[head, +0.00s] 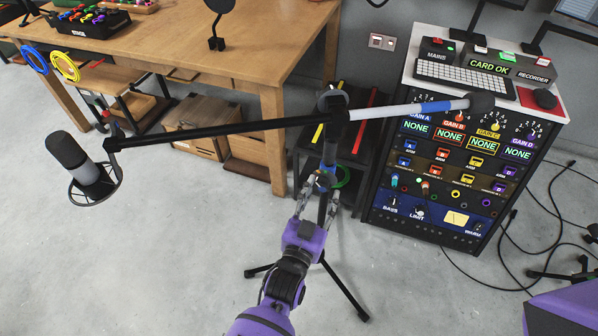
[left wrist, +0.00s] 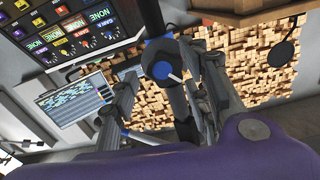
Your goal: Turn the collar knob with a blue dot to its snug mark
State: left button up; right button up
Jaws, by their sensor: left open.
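The microphone stand's upright (head: 331,155) stands in the middle of the head view. Its collar knob (head: 325,181) shows there as a small blue spot just beyond my left gripper. The fingers also show in the left wrist view (left wrist: 160,88), close to the knob; contact cannot be told. I cannot make out the snug mark. My right gripper is out of view.
The boom (head: 235,128) crosses above, with the microphone (head: 75,158) at left and a counterweight (head: 481,104) at right. Tripod legs (head: 345,292) spread below. A wooden bench (head: 225,60) stands behind left, an equipment rack (head: 450,190) at right. Cables lie on the floor at right.

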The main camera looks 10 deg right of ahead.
pick_arm(q)
jog(key=v, duration=1)
jog(key=shift+s, duration=0.25)
jog(key=shift+a, duration=0.1)
jog(key=s+a+f+n+g+y, duration=0.25)
jog(key=s+a+f, duration=0.25)
jog(key=a, duration=0.4)
jog(key=s+a+f+n+g+y, duration=0.2)
jog(key=s+a+f+y, duration=0.25)
jog(key=a, duration=0.35)
jog(key=s+a+f+n+g+y, duration=0.1)
jog(key=s+a+f+g, duration=0.1)
jog(key=s+a, duration=0.65)
jog(key=s+a+f+n+g+y, duration=0.25)
jog(key=s+a, duration=0.25)
jog(key=s, duration=0.6)
jog(key=w+r+t+p, duration=0.2)
jog(key=w+r+p, duration=0.2)
jog(key=r+p, duration=1.2)
jog(key=shift+w+d+m+t+h+p, duration=0.2)
jog(key=shift+m+t+h+p, duration=0.1)
jog(key=shift+h+p, duration=0.25)
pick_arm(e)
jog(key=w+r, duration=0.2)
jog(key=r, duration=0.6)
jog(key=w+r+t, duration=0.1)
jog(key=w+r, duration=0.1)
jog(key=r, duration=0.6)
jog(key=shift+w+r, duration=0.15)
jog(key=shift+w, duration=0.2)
